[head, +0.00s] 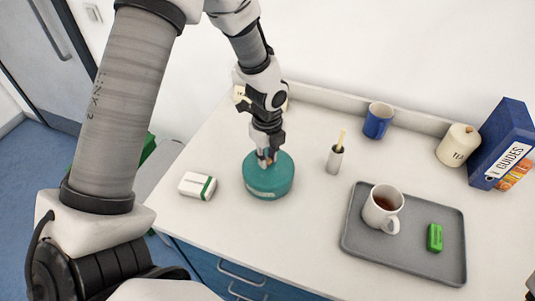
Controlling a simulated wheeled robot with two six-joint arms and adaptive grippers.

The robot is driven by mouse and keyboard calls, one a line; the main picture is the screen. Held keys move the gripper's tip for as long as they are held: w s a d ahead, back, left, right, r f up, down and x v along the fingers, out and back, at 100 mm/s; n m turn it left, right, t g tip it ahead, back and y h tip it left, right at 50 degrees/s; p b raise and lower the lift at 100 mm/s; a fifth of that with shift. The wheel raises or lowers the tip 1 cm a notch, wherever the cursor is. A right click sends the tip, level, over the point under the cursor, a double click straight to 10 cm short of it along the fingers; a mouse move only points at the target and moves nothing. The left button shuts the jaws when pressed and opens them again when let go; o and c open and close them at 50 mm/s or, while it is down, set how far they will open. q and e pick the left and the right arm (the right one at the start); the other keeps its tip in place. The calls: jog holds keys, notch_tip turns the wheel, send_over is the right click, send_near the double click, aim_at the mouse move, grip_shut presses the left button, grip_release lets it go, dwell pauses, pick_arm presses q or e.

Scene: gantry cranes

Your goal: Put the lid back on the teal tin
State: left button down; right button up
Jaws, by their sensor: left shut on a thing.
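The teal tin (268,186) stands upright on the white counter, left of the middle of the head view. Its round teal lid (284,163) shows at the top of the tin. My left gripper (266,161) points down over the middle of the lid and is shut on it, at what looks like a small knob mostly hidden by the fingers. The lid looks level and lined up with the tin; I cannot tell whether it is fully seated. My right gripper is not in view.
A white and green box (197,186) lies left of the tin. A small cup with a stick (334,160) stands to its right. A grey tray (400,250) holds a mug (382,208) and a green block (435,238). A blue mug (378,121), a cream canister (457,146) and a blue binder (503,140) stand behind.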

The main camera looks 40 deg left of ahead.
pick_arm(q)
jog(key=shift+p, duration=0.35)
dwell(0.4)
jog(key=shift+f, duration=0.15)
dwell(0.8)
jog(key=shift+p, duration=0.6)
jog(key=shift+c, duration=2.4)
grip_release()
notch_tip(320, 180, up, 7)
jog(key=p, duration=0.7)
jog(key=shift+p, duration=0.35)
